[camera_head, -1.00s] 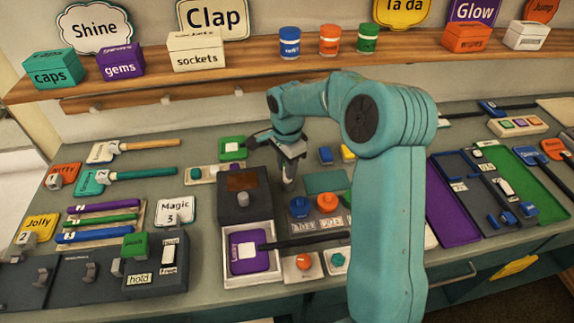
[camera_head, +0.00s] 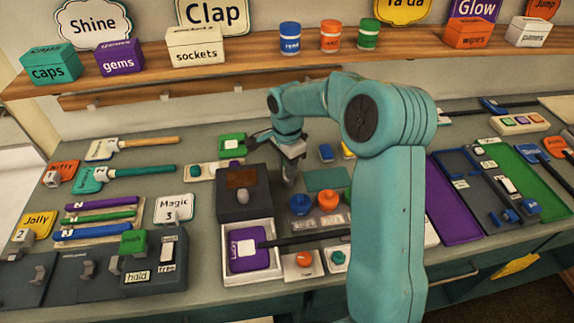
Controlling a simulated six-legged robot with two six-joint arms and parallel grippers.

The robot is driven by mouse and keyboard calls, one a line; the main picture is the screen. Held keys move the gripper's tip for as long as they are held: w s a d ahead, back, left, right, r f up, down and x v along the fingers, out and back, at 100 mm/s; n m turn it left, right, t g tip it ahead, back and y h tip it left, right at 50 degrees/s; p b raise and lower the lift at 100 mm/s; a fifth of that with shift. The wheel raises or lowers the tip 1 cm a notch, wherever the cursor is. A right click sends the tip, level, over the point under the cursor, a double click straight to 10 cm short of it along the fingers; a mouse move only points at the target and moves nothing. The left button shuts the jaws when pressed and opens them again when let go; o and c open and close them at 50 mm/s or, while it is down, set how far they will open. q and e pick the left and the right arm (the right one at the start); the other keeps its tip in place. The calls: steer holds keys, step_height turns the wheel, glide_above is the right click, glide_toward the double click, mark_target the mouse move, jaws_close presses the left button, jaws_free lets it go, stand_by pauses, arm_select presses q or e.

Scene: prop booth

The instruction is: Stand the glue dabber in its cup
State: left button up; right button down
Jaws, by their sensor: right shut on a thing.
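My right gripper (camera_head: 290,165) points down over the bench, just right of the dark box with a brown window (camera_head: 243,180). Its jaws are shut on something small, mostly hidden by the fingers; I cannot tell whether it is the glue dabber. I cannot pick out the dabber's cup for certain. Blue (camera_head: 300,204) and orange (camera_head: 328,201) round pieces sit just below and right of the gripper. My right arm hides part of the bench behind it. My left gripper is not in view.
A purple tile (camera_head: 247,262) in a white tray lies in front of the dark box. Brushes (camera_head: 128,174) and coloured sticks (camera_head: 95,233) lie at left. Purple and green trays (camera_head: 525,190) fill the right. A shelf (camera_head: 215,73) with boxes and paint pots runs behind.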

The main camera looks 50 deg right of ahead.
steer(key=shift+f+b, duration=0.4)
steer(key=shift+b, duration=0.1)
stand_by(1.1)
stand_by(0.3)
steer(key=c, duration=0.7)
jaws_free()
steer(key=shift+o, duration=0.2)
steer(key=shift+r+p, duration=2.95)
steer(key=shift+r, duration=1.1)
